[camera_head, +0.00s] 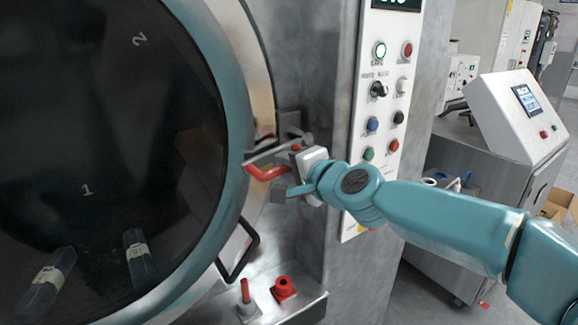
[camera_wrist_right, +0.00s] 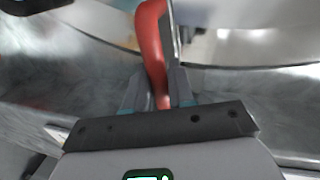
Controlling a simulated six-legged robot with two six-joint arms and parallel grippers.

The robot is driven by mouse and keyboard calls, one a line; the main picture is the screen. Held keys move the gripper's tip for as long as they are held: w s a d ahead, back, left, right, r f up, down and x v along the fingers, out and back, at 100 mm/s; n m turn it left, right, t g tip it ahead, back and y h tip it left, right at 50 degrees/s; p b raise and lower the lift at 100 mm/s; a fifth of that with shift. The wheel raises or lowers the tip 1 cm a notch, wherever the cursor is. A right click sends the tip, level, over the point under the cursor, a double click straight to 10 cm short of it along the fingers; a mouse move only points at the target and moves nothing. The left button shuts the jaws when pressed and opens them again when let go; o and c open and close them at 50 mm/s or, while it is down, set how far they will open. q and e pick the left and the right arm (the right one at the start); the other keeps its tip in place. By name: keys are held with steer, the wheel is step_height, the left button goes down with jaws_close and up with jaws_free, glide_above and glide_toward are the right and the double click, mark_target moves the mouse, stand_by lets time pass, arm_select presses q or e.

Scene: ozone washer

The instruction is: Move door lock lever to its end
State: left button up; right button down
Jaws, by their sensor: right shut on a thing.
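The red door lock lever (camera_head: 268,172) is at the right edge of the round washer door, beside a grey metal latch. My right gripper (camera_head: 285,170) reaches it from the right and is shut on it. In the right wrist view, the red lever (camera_wrist_right: 152,45) curves up from between the two fingers of my right gripper (camera_wrist_right: 160,98). The lever's lower end is hidden between the fingers. The round door (camera_head: 218,75) has a teal rim and dark glass marked 1 and 2. My left gripper is not in view.
A control panel (camera_head: 381,130) with several coloured buttons is right of the lever. A black loop handle (camera_head: 238,254) is below it. A red knob (camera_head: 283,288) and a small red lever (camera_head: 245,291) are on a lower ledge. A white console (camera_head: 518,113) stands at the right.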

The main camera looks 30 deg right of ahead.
steer(key=shift+d+r, duration=0.1)
steer(key=shift+r, duration=0.1)
steer(key=c, duration=1.1)
jaws_free()
steer(key=shift+s, duration=0.2)
steer(key=s+r+p, duration=0.3)
steer(key=s, duration=1.2)
steer(key=shift+s+d, duration=0.35)
steer(key=shift+s, duration=0.05)
